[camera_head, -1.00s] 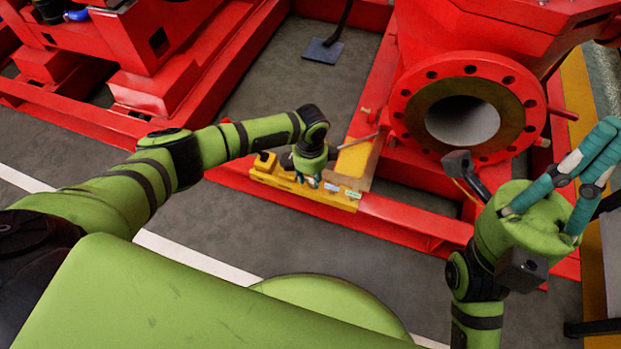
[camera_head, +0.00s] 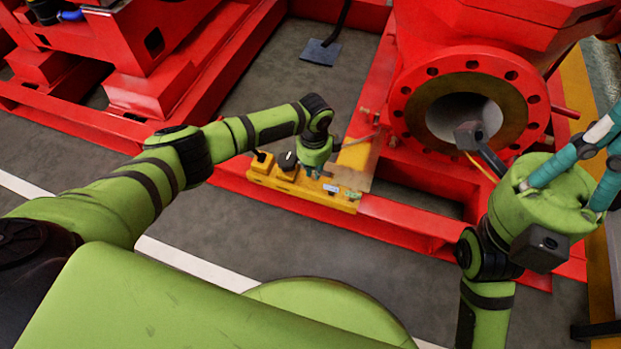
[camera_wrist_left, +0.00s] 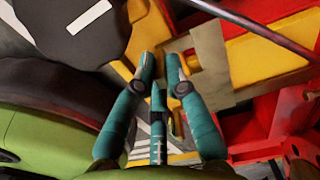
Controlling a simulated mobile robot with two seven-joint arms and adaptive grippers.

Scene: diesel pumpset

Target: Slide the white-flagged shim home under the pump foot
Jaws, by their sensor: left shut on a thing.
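My left gripper (camera_head: 316,173) is over the right part of a yellow holder block (camera_head: 292,196) on the red base rail. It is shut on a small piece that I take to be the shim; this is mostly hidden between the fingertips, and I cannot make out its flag. In the left wrist view the teal fingertips (camera_wrist_left: 160,58) are close together, beside a tan plate (camera_wrist_left: 212,58). In the head view a yellow pad (camera_head: 354,156) by the pump lies just right of the gripper. My right gripper (camera_head: 603,150) is at the right edge, its fingertips cut off.
The red pump flange (camera_head: 400,108) stands behind and right of the left gripper. A thin rod (camera_head: 360,139) lies close to the gripper. A dark round knob (camera_head: 287,160) shows beside it. Grey floor (camera_head: 230,215) in front is clear.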

